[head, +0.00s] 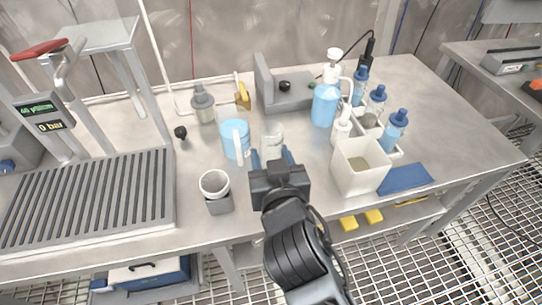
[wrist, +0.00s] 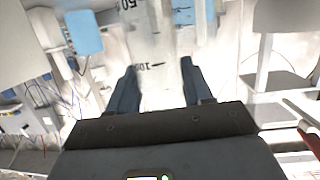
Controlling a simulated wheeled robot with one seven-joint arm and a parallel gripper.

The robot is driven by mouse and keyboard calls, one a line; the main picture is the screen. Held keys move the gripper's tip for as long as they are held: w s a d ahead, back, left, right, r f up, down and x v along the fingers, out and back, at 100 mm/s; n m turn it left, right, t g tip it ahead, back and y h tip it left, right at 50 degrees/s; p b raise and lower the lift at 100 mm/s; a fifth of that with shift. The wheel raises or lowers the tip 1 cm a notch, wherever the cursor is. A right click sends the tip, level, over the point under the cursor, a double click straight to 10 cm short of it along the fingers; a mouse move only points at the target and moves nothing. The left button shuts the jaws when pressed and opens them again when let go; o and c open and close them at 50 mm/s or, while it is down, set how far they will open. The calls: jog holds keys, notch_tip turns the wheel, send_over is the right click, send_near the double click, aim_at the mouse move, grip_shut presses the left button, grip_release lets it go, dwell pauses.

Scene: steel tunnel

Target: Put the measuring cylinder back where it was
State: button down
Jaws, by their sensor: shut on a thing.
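The measuring cylinder (head: 273,134) is clear and pale, with black graduations that show in the wrist view (wrist: 155,40). My gripper (head: 272,158) is around it, over the middle of the steel bench (head: 310,170). In the wrist view my gripper's two blue fingers (wrist: 159,80) stand on either side of the cylinder, near its 100 mark. The cylinder looks roughly upright. My gripper hides its lower part in the head view, so I cannot tell whether its base touches the bench.
A jug of blue liquid (head: 235,140) stands just left of the cylinder. A white cup (head: 214,183) is at front left. A white square container (head: 360,168), a blue-filled pump bottle (head: 325,104) and a rack of dropper bottles (head: 396,154) stand right. A grey stand (head: 290,98) is behind.

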jog(key=shift+f, duration=0.15)
jog(key=shift+c, duration=2.3)
grip_release()
jog(key=b+v, duration=0.1)
jog(key=v, duration=1.1)
